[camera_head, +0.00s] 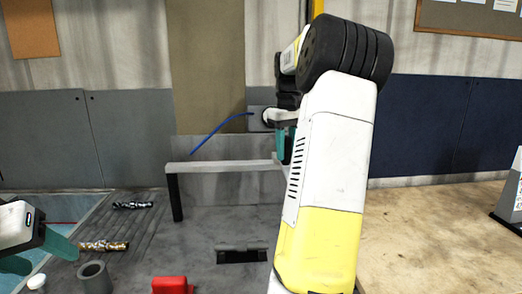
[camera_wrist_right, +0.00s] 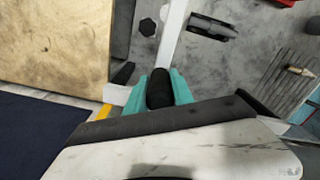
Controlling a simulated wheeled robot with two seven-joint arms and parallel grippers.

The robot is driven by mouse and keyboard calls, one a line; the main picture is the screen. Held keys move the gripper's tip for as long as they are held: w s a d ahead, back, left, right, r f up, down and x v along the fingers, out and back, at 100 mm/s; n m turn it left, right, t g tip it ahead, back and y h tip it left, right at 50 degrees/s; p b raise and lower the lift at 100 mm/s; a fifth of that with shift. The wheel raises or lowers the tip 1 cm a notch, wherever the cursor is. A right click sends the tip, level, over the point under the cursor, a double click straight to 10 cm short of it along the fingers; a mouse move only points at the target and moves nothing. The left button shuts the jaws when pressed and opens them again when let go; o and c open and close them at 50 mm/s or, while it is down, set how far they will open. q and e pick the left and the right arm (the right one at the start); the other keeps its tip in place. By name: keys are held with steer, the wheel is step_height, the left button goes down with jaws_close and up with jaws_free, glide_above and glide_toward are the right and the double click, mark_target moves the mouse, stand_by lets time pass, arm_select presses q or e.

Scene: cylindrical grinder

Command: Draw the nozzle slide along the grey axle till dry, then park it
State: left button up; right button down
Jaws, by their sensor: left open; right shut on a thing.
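My right gripper (camera_head: 285,143) is largely hidden behind my right arm in the head view. In the right wrist view its teal fingers (camera_wrist_right: 160,92) are shut on a black rounded handle (camera_wrist_right: 159,86), apparently the nozzle slide's. A thin blue hose (camera_head: 215,130) curves from a grey plate beside this gripper. A pale grey straight bar (camera_head: 222,167) runs level from a dark post to behind my arm; it also shows in the right wrist view (camera_wrist_right: 173,38). I cannot tell whether it is the grey axle. Wetness cannot be seen. My left gripper (camera_head: 40,256) is open and empty at lower left.
A silvery shaft (camera_head: 132,205) and a brownish shaft (camera_head: 104,246) lie on the grooved left part of the bench. A grey cup (camera_head: 94,277), a white cap (camera_head: 37,281) and a red block (camera_head: 170,285) stand at the front. A dark slot (camera_head: 242,256) lies mid-bench.

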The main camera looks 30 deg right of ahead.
steer(key=w+a, duration=0.4)
steer(key=a, duration=0.6)
steer(key=w+a, duration=0.4)
steer(key=a, duration=0.6)
steer(key=w+a, duration=0.4)
steer(key=a, duration=0.6)
steer(key=shift+w, duration=0.25)
steer(key=c, duration=1.1)
jaws_free()
steer(key=shift+w+a, duration=0.1)
steer(key=shift+a, duration=0.1)
steer(key=shift+d, duration=0.1)
steer(key=shift+r, duration=0.1)
step_height(320, 180, up, 8)
steer(key=shift+f, duration=0.2)
